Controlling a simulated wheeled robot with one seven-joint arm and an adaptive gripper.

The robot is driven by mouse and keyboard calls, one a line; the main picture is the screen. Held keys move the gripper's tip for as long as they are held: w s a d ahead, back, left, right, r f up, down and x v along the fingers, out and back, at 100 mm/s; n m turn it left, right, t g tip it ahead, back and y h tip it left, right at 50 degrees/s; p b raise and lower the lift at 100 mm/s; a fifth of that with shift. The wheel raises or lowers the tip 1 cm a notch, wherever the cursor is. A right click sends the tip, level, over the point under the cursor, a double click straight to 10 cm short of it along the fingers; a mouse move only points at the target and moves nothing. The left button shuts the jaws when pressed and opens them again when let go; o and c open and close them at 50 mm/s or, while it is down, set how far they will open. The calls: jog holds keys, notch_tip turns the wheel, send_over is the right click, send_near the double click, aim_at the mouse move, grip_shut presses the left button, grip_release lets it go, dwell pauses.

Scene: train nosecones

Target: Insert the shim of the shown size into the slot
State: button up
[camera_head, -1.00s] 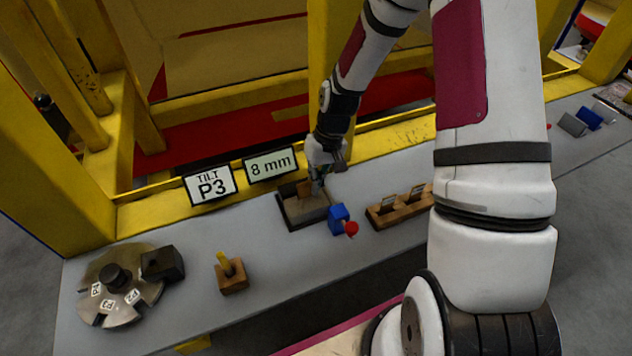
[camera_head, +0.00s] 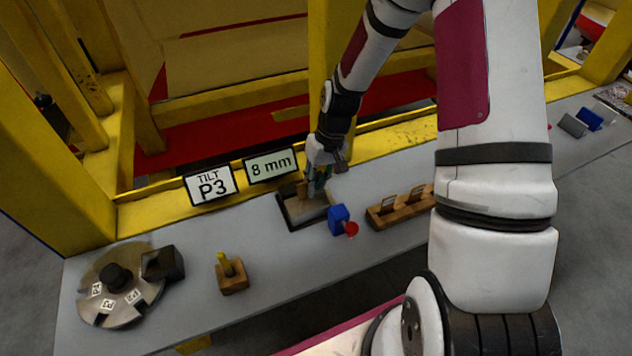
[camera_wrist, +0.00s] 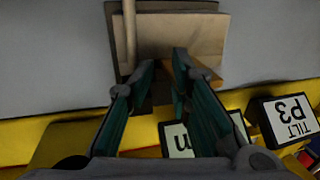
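The slot fixture (camera_head: 299,220), a dark-edged block with a pale top, lies on the bench below the 8 mm sign (camera_head: 271,166). My gripper (camera_head: 317,192) points down right over its back part. In the wrist view the teal fingers of my gripper (camera_wrist: 165,64) are apart, with a gap between the tips. A small orange-brown piece shows beside the right fingertip; I cannot tell whether it is a shim or part of the fixture. The slot is hidden. A wooden rack (camera_head: 402,212) to the right holds two upright shims.
A blue block with a red knob (camera_head: 339,219) stands close right of the fixture. A TILT P3 sign (camera_head: 211,185) stands at the back. A small wooden block (camera_head: 232,281) and a round metal dial (camera_head: 112,290) are to the left. Yellow framing borders the bench.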

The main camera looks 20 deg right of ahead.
jog(key=v, duration=1.2)
